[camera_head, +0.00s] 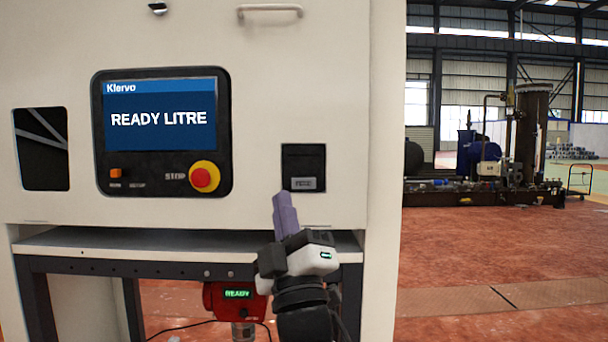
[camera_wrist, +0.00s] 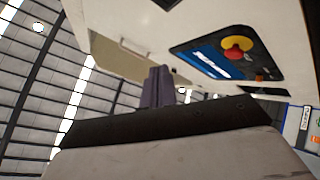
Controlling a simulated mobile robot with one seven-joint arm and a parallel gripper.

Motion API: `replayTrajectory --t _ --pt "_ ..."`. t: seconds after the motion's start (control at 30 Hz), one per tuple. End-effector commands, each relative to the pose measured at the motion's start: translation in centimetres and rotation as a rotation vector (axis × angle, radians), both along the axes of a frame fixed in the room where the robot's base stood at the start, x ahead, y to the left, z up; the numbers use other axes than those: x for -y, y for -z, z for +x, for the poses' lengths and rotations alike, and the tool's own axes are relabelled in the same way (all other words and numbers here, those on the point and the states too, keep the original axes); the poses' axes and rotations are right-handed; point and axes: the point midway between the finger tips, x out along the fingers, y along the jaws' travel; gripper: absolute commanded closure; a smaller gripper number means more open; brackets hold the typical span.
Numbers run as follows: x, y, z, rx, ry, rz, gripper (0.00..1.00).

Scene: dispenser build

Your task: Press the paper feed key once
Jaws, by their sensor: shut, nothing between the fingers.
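A black square unit (camera_head: 303,162) is set in the white machine front, right of the display panel. A small grey key (camera_head: 304,184) with tiny, unreadable lettering sits at its lower edge; I cannot confirm it is the paper feed key. My gripper (camera_head: 283,203) has purple fingers, shut and empty, pointing up. In the head view the fingertips appear just below and left of the black unit, apart from the key in the picture. The fingers also show in the wrist view (camera_wrist: 158,84), where I cannot identify the key.
The display panel (camera_head: 162,131) reads "READY LITRE" and carries an orange button (camera_head: 116,173) and a red STOP button on yellow (camera_head: 204,177). A shelf (camera_head: 150,243) lies below. A red device (camera_head: 230,297) reading "READY" is beside my wrist. Open floor lies right.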

Motion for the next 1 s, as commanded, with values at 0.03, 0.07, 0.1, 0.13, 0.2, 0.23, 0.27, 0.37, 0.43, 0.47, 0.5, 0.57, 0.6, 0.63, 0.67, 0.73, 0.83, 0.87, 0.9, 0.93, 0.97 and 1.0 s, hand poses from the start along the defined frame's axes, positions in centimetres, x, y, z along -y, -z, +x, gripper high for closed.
replayTrajectory --t 0.03,0.07,0.1,0.13,0.2,0.23,0.27,0.37,0.43,0.47,0.5,0.57,0.6,0.63,0.67,0.73,0.83,0.87,0.9,0.93,0.97,1.0 --pt "1.2 -0.4 0.3 -0.01 0.037 -0.009 1.0" --pt "1.7 -0.4 0.5 -0.016 0.054 -0.015 1.0" --pt "2.3 -0.5 0.6 -0.022 0.072 -0.02 1.0" --pt "2.6 -0.5 0.7 -0.026 0.084 -0.024 1.0" --pt "3.1 -0.5 0.8 -0.032 0.1 -0.03 1.0" --pt "3.2 -0.5 0.8 -0.034 0.103 -0.031 1.0" --pt "3.3 -0.5 0.9 -0.034 0.105 -0.032 1.0" --pt "3.3 -0.5 0.9 -0.034 0.106 -0.032 1.0" --pt "3.3 -0.5 0.8 -0.034 0.105 -0.032 1.0" --pt "3.2 -0.5 0.8 -0.034 0.105 -0.032 1.0" --pt "3.2 -0.5 0.8 -0.034 0.104 -0.031 1.0" --pt "3.2 -0.5 0.9 -0.034 0.104 -0.031 1.0" --pt "3.2 -0.5 0.9 -0.034 0.104 -0.031 1.0" --pt "3.2 -0.5 1.1 -0.034 0.103 -0.031 1.0" --pt "3.2 -0.5 1.2 -0.034 0.103 -0.031 1.0" --pt "3.2 -0.5 1.6 -0.033 0.103 -0.031 1.0" --pt "3.2 -0.5 2.8 -0.035 0.102 -0.031 1.0" --pt "3.2 -0.5 3.2 -0.035 0.102 -0.031 1.0" --pt "3.2 -0.5 3.8 -0.036 0.102 -0.031 1.0" --pt "3.2 -0.5 4.2 -0.035 0.103 -0.03 1.0" --pt "3.2 -0.5 4.7 -0.035 0.103 -0.03 1.0" --pt "3.2 -0.5 5.3 -0.035 0.103 -0.03 1.0"
